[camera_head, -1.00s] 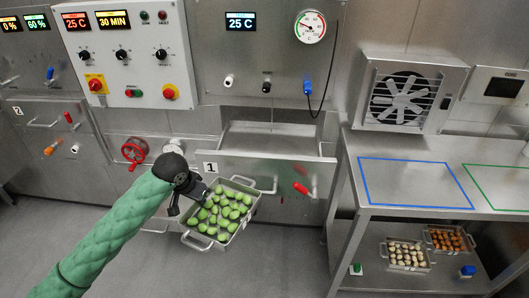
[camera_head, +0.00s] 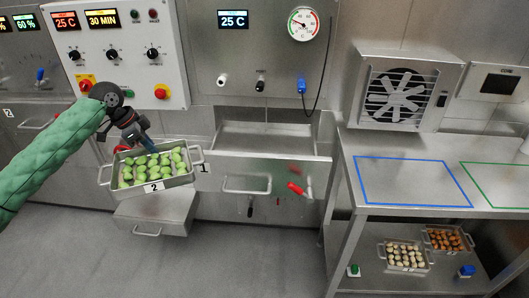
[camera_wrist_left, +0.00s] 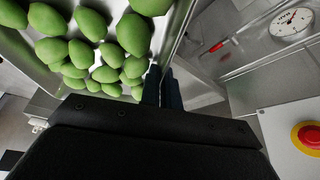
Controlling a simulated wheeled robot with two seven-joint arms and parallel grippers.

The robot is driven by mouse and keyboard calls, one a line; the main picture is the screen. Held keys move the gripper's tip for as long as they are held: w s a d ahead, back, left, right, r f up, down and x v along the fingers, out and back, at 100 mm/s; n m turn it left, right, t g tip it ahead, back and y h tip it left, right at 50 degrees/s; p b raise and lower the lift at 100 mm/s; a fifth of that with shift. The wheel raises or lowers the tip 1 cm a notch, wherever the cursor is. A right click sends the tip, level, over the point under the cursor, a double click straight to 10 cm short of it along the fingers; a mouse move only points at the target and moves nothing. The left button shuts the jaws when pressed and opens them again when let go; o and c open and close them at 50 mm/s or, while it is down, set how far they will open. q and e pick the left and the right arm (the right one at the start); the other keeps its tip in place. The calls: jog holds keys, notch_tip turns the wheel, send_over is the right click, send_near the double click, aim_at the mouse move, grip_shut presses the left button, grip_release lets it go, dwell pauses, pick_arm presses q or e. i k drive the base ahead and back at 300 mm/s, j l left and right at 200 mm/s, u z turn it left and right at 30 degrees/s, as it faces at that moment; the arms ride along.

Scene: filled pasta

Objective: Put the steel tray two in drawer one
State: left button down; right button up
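Steel tray two (camera_head: 178,182), marked 2 on its near wall, is full of green filled pasta (camera_head: 152,167). It is held up in the air, roughly level, left of drawer one. My left gripper (camera_head: 146,143) is at the tray's far rim, and its dark fingers appear closed on the tray wall. The left wrist view shows the fingers (camera_wrist_left: 163,90) against the tray wall, beside the green pieces. Drawer one (camera_head: 265,142), beside the label 1, stands pulled open and its visible interior looks empty. My right gripper is out of view.
A steel box with a handle (camera_head: 155,213) juts out below the tray. A red-handled part (camera_head: 295,188) is on drawer one's front.

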aim_at(256, 151)
jog(key=i+l, duration=0.3)
jog(key=i, duration=0.15)
jog(key=i+l, duration=0.3)
jog(key=i, duration=0.1)
